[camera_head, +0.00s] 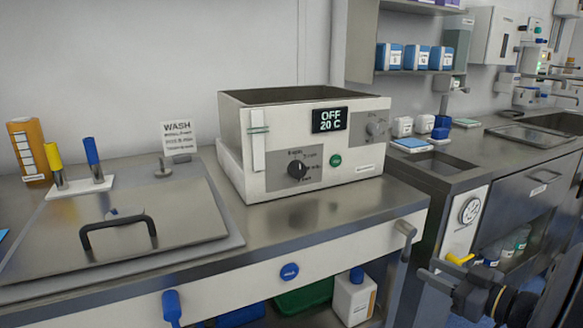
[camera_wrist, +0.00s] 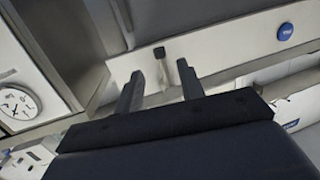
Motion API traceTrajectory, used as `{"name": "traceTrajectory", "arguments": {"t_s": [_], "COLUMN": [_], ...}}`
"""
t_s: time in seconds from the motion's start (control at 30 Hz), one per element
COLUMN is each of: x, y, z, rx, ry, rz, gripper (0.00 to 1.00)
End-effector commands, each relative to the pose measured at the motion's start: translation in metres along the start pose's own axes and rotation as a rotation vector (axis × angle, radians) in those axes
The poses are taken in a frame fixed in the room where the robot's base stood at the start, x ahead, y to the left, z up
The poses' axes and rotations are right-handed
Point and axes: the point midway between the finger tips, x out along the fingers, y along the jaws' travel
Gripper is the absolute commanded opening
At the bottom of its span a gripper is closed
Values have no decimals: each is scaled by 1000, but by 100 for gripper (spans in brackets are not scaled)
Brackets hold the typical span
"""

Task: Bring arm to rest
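My gripper (camera_head: 430,275) is at the lower right of the head view, in front of the counter's corner and apart from the counter top. In the wrist view its two dark fingers (camera_wrist: 160,80) stand apart with nothing held between them. A dark grey handle (camera_wrist: 187,72) on a pale panel shows beyond the fingertips. Part of my arm is cut off by the right edge of the head view.
A steel counter (camera_head: 330,212) carries a box-shaped unit (camera_head: 225,157) reading "OFF 20 C". A handled lid (camera_head: 60,235) lies at left, near an orange container (camera_head: 28,150). A white jug (camera_head: 354,298) stands below. A round gauge (camera_head: 469,210) is beside my gripper.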

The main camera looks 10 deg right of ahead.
Motion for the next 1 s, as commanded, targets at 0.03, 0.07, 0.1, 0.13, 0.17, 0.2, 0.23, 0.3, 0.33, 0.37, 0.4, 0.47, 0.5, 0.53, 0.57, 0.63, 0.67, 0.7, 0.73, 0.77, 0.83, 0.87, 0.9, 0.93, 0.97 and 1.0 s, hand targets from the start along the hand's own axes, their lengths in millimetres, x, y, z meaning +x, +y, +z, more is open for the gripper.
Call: {"name": "traceTrajectory", "arguments": {"t_s": [0.03,0.07,0.1,0.13,0.17,0.2,0.23,0.3,0.33,0.37,0.4,0.47,0.5,0.53,0.57,0.63,0.67,0.7,0.73,0.77,0.83,0.87,0.9,0.93,0.97,1.0], "x": [10,15,21,26,31,37,41,50,53,56,60,62,61,61,61,61,61,61,61,61,61,61,61,61,61,61], "y": [-1,-1,-1,-1,-1,-1,-1,-1,-1,-1,-1,0,0,0,0,0,-1,-1,-1,-1,-1,-1,-1,-1,-1,-1], "z": [1,1,1,1,1,1,1,1,1,0,0,-1,-2,-1,-1,0,0,0,0,0,0,0,0,0,1,1], "rx": [0,0,0,0,0,1,1,1,1,1,1,5,10,12,14,17,17,17,17,17,17,17,17,16,16,14], "ry": [0,1,0,0,1,0,0,0,0,0,0,1,2,2,2,3,3,3,3,4,3,3,3,3,3,3], "rz": [-4,-5,-4,-5,-4,-4,-4,-3,-3,-4,-3,0,0,0,0,-1,-1,-1,-1,-1,-1,-1,-1,-1,-1,-1], "gripper": [37,37,37,37,37,37,37,37,37,37,37,37,37,37,37,37,37,37,37,37,37,37,37,37,37,37]}}
